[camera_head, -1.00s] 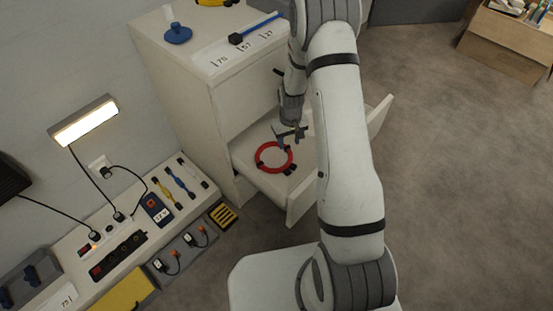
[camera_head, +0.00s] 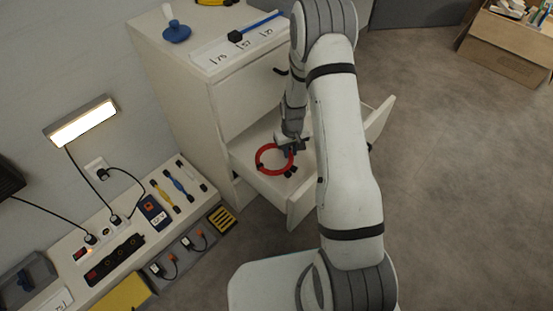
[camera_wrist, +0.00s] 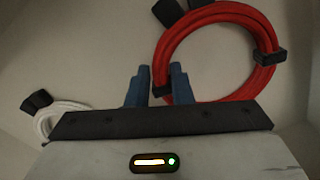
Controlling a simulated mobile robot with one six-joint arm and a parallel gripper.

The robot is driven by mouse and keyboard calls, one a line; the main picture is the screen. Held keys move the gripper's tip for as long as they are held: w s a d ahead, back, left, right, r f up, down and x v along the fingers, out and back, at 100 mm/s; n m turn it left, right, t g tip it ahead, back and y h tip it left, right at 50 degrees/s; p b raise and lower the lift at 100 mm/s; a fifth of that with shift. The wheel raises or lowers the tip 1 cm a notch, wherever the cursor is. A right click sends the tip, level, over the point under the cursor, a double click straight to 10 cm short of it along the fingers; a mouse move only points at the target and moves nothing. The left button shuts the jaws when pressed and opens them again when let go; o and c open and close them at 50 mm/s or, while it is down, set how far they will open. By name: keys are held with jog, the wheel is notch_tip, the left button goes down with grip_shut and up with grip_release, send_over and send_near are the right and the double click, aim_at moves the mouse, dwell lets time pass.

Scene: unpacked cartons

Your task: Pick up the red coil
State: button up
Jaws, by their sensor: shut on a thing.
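The red coil (camera_head: 262,164) lies in the open drawer (camera_head: 297,203) of the white cabinet. In the wrist view the red coil (camera_wrist: 217,16) is a thick ring with black ties. My gripper (camera_head: 290,148) is at the coil's right side, down in the drawer. In the wrist view my gripper's blue fingers (camera_wrist: 158,88) stand on either side of the coil's lower left edge and are shut on it. The exact contact is partly hidden by the fingers and the gripper body.
A white coil (camera_wrist: 62,115) with a black tie lies in the drawer left of my gripper. The drawer's walls enclose the space. The cabinet top holds a blue-based item (camera_head: 176,33). A cardboard box (camera_head: 505,50) stands on the floor at upper right.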

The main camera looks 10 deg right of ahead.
grip_shut()
jog(key=shift+r, duration=0.15)
